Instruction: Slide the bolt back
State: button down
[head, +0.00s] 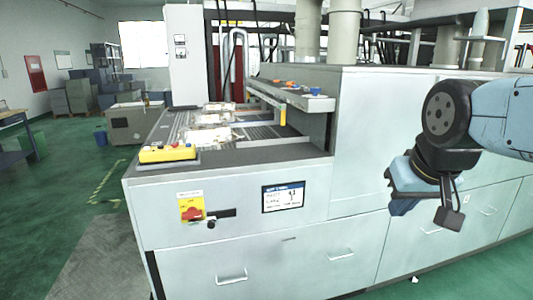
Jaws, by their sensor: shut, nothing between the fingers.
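A small black sliding bolt (222,213) is mounted on the pale front panel of the machine, left of centre. Its dark round knob (211,225) hangs at the left end, just below the bar. My gripper (403,208) is at the right, well apart from the bolt.
A yellow plate with a red switch (191,209) sits immediately left of the bolt. A labelled sign (283,197) is to its right. A yellow control box (168,153) stands on the ledge above. Drawer handles (232,277) project below. Green floor is open at the left.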

aim_at(211, 220)
jog(key=k, duration=0.6)
jog(key=u, duration=0.5)
jog(key=i, duration=0.8)
jog(key=u, duration=0.45)
jog(key=i, duration=0.65)
jog(key=z, duration=0.35)
